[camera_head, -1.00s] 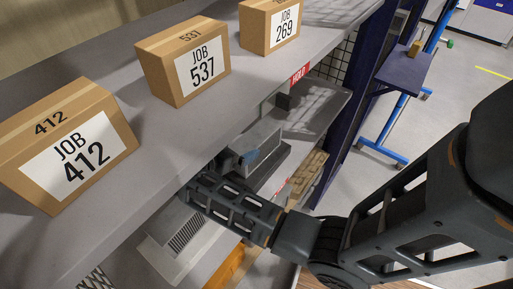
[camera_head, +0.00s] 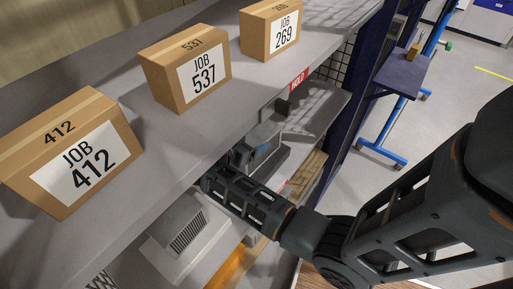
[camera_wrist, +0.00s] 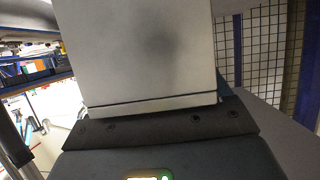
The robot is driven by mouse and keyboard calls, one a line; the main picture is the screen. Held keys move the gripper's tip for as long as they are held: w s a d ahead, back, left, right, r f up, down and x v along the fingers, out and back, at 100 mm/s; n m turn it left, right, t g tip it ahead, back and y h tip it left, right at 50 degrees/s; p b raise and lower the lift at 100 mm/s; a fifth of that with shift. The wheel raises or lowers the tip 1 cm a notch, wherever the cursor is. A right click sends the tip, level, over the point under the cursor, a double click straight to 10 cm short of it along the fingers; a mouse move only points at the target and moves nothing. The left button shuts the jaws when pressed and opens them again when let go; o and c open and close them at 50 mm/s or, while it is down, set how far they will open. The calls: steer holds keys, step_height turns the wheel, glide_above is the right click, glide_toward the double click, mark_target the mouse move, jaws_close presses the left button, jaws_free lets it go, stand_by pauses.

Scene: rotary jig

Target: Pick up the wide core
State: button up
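I cannot identify the wide core for certain. In the wrist view a large plain pale grey block (camera_wrist: 140,55) fills the upper middle, close to the camera, with a thin dark seam near its lower edge. The dark body of my gripper (camera_wrist: 160,125), with screw heads, spans the picture just below the block. The fingers do not show, so I cannot tell whether they touch or hold the block. In the head view my arm reaches under the upper shelf, and its far end is hidden there beside a grey unit with a blue patch (camera_head: 264,152).
The upper shelf (camera_head: 222,122) carries cartons marked 412 (camera_head: 70,150), 537 (camera_head: 187,70) and 269 (camera_head: 270,28), and overhangs my arm. A pale vented housing (camera_head: 188,235) stands below. A blue post and wire mesh (camera_wrist: 262,50) close off the right.

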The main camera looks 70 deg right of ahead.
jaws_close()
stand_by(0.5)
steer(key=shift+r, duration=0.1)
